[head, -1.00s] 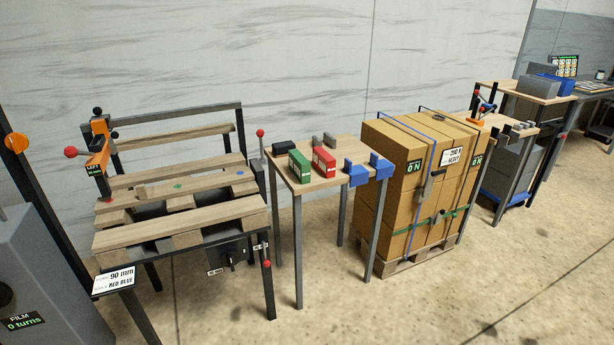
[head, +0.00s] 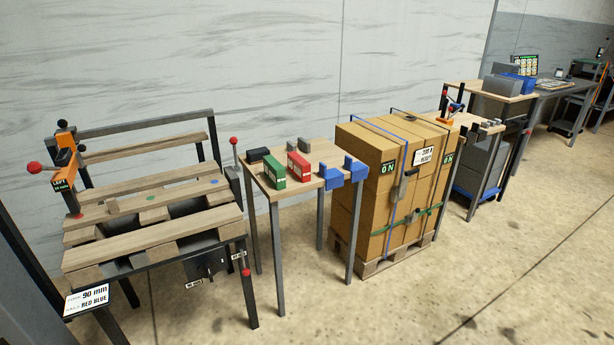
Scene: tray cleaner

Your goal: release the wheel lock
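I cannot make out a wheel lock in the head view. A cart-like stand with a blue lower shelf (head: 472,197) and grey boxes stands behind the strapped cartons; its wheels are too small or hidden to tell. A dark cart (head: 570,127) stands at the far right, and no lock shows clearly on it. Neither of my grippers is in view.
A pallet bench (head: 150,240) with a red-knobbed orange clamp (head: 66,160) stands at left. A small table (head: 258,182) holds green, red and blue parts. Strapped cartons (head: 372,190) stand on a pallet. The floor (head: 520,270) at front right is clear.

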